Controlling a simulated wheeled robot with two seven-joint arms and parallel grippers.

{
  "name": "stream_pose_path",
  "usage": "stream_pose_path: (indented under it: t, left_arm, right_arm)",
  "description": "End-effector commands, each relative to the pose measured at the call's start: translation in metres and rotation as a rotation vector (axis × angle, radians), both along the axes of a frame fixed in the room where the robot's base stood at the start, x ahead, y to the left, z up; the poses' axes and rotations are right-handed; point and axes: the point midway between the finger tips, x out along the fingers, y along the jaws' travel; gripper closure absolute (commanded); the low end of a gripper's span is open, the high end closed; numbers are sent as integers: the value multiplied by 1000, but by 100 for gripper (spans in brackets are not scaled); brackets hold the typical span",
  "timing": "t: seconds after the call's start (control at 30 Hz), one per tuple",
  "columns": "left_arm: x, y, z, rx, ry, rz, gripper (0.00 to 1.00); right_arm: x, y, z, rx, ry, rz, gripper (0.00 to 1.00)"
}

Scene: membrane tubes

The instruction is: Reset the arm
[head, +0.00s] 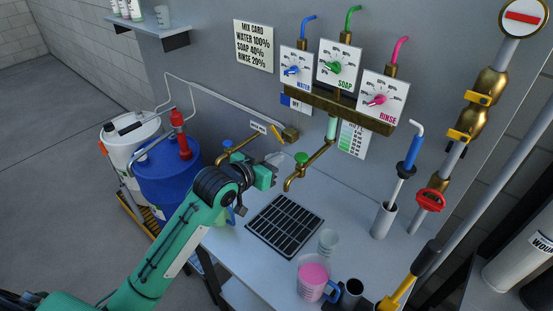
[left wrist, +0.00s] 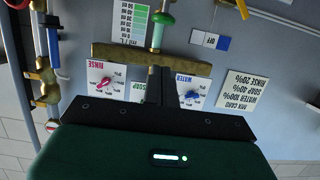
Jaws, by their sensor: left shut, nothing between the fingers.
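My left arm reaches in from the lower left of the head view. Its green and black left gripper (head: 268,171) is beside the brass taps, above the bench left of the black grate. In the left wrist view the dark fingers (left wrist: 163,86) are together, with nothing held between them. Behind them, upside down, are the dial panels, with the rinse dial (left wrist: 104,82) and water dial (left wrist: 190,90) showing and the soap dial partly hidden. My right gripper is in neither view.
Brass taps (head: 303,172) stand close to the gripper. A black grate (head: 284,226) lies on the bench. A jug of pink liquid (head: 313,276), a clear cup (head: 328,240) and a dark cup (head: 351,292) stand at the front. A blue drum (head: 165,182) stands left of the bench.

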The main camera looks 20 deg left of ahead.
Motion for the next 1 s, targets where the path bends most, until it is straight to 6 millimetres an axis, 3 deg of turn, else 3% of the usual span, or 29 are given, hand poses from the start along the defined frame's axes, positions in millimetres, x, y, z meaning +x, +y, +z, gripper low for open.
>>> stream_pose_path:
  t: [0.3,0.47,0.57,0.8,1.0]
  left_arm:
    - [-1,-1,-2,1,4,0,100]
    - [-23,-2,-31,25,80,12,100]
    - [-55,-3,-67,59,182,30,100]
    - [-158,7,-147,163,482,95,100]
    - [-240,20,-184,234,700,147,100]
  right_arm:
    - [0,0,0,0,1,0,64]
    - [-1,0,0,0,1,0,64]
    - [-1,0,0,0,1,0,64]
    - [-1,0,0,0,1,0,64]
    - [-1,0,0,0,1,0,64]
